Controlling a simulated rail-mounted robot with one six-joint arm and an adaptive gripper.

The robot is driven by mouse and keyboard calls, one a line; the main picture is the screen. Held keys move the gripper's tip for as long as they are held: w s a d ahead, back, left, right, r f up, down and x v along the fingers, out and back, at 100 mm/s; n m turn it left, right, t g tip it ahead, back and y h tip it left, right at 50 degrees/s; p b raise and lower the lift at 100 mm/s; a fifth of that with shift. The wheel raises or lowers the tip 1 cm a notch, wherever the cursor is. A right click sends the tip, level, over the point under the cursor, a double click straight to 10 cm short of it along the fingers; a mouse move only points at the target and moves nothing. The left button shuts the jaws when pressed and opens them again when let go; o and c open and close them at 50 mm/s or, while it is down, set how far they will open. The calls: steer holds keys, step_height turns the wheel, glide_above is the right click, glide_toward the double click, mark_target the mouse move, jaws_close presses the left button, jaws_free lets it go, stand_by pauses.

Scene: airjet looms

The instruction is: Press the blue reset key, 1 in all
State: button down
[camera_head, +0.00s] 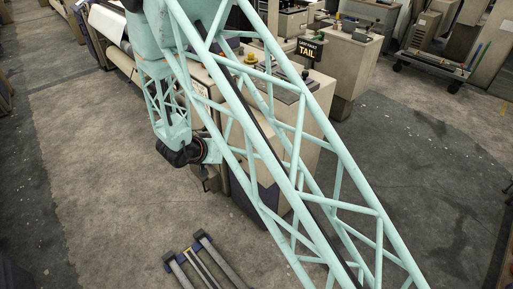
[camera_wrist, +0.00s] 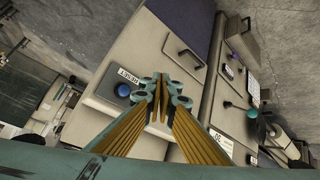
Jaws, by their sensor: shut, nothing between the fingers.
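In the head view my lattice arm crosses in front of the machine, and I cannot make out the key or the fingertips there.
A TAIL sign (camera_head: 310,50) stands behind my arm. Open floor (camera_head: 100,180) lies at left.

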steer(key=shift+s+d+f, duration=0.4)
steer(key=shift+s+f, duration=0.2)
steer(key=shift+f, duration=0.05)
steer(key=shift+w+d, duration=0.1)
steer(key=w+d+b, duration=0.3)
steer(key=w+d, duration=0.2)
steer(key=d, duration=0.1)
steer(key=shift+w+d, duration=0.15)
steer(key=shift+d, duration=0.15)
stand_by(0.6)
steer(key=shift+w+d+p, duration=0.6)
steer(key=shift+w+d, duration=0.05)
steer(key=shift+d, duration=0.1)
stand_by(3.1)
steer(key=shift+s+a, duration=0.1)
steer(key=shift+a, duration=0.05)
stand_by(0.3)
steer(key=shift+s+a+p, duration=0.5)
steer(key=shift+a+p, duration=0.05)
steer(key=shift+p, duration=0.05)
